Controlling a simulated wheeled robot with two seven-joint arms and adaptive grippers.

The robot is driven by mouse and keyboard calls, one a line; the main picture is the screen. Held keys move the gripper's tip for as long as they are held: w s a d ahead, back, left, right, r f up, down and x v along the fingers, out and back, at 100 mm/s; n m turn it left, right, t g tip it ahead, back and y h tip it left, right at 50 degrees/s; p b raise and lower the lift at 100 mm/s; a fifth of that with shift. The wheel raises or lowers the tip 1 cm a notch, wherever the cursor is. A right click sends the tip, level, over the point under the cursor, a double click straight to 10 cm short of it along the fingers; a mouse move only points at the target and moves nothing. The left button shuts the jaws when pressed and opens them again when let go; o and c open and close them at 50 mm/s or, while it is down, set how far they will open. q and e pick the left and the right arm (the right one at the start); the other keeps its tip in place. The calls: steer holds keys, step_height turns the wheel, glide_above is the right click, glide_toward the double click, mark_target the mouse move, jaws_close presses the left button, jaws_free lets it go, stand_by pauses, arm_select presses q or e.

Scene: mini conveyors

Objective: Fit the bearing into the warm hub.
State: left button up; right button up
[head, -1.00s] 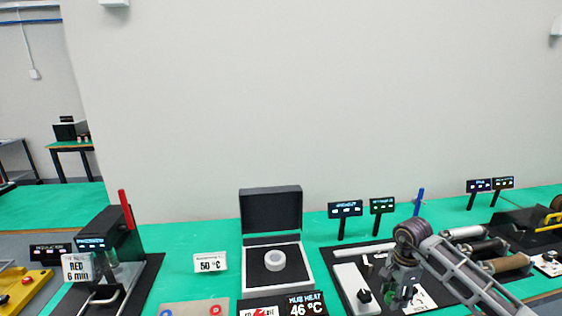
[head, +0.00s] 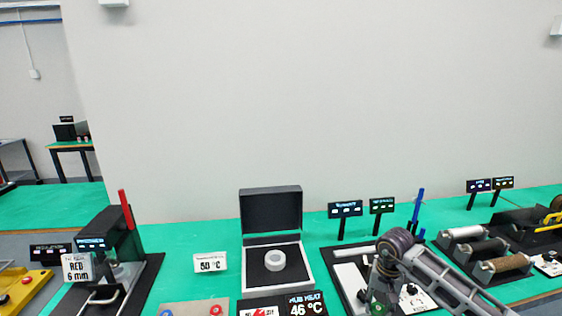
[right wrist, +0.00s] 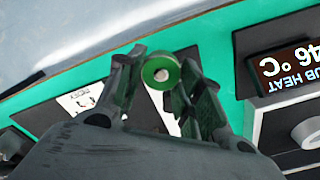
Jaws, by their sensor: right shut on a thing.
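My right gripper (head: 382,300) hangs low in the head view, left of the rollers. In the right wrist view its fingers (right wrist: 165,85) are shut on a round green piece (right wrist: 151,68) with a grey centre. I cannot tell for certain that this is the bearing. A thick white ring (head: 275,251), seemingly the hub, lies in an open black-lined box (head: 309,283). The held piece is apart from the ring, to its right. A display (head: 305,305) in front of the box reads HUB HEAT 46 °C. My left gripper is not in view.
A 50 °C card (head: 210,263) stands left of the box, whose raised lid (head: 271,209) is behind it. A black press with a red handle (head: 124,212) is at left. Rollers (head: 500,264) lie at right. Green bench (head: 195,235) is clear behind the card.

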steer(key=s+a+f+n, duration=0.3)
steer(key=s+a+n, duration=0.1)
steer(key=a, duration=0.3)
steer(key=shift+s+n, duration=0.3)
steer(key=shift+n, duration=0.6)
steer(key=shift+f, duration=0.1)
